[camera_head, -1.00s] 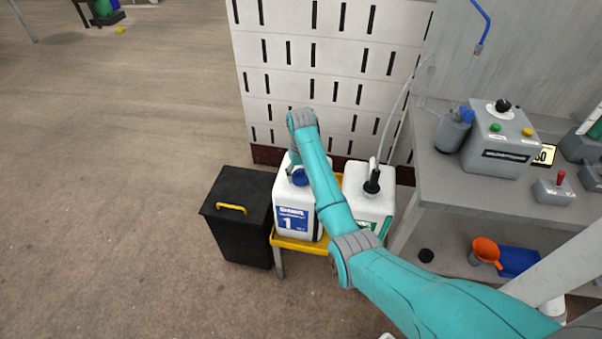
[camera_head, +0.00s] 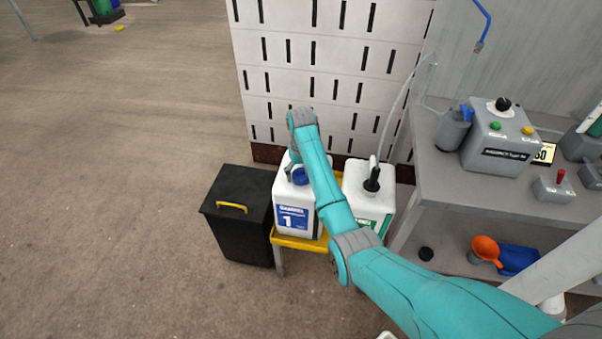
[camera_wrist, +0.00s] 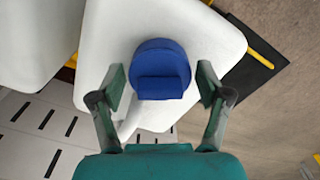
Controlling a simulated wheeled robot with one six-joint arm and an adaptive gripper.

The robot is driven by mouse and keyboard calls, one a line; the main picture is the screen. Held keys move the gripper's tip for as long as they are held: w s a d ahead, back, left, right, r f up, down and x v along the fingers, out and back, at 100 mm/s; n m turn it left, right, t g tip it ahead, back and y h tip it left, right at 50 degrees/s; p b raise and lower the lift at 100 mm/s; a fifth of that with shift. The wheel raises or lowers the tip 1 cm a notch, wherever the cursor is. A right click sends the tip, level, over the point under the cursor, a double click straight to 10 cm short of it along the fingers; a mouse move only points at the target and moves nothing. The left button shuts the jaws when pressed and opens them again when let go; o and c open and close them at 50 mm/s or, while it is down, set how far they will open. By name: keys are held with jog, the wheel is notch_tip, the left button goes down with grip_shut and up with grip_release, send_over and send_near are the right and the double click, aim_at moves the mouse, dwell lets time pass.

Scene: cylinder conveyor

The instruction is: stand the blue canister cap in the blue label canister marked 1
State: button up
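The white canister (camera_head: 296,219) with a blue label marked 1 stands on the yellow stand. The blue cap (camera_wrist: 161,70) is at the top of this canister in the wrist view, and its blue edge shows in the head view (camera_head: 300,176). My gripper (camera_wrist: 161,80) is over the canister top with its two fingers apart, one on each side of the cap. Gaps show between the fingers and the cap. Whether the cap is seated in the opening I cannot tell. In the head view my arm hides part of the canister top.
A second white canister (camera_head: 366,200) with a green label and a black fitting with a tube stands to the right on the yellow stand (camera_head: 299,243). A black bin (camera_head: 240,237) with a yellow handle is at left. A grey bench (camera_head: 465,182) with devices is at right.

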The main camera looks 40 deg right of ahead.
jog(key=shift+o, duration=0.9)
jog(key=shift+r, duration=0.1)
notch_tip(320, 180, up, 7)
jog(key=shift+r, duration=0.15)
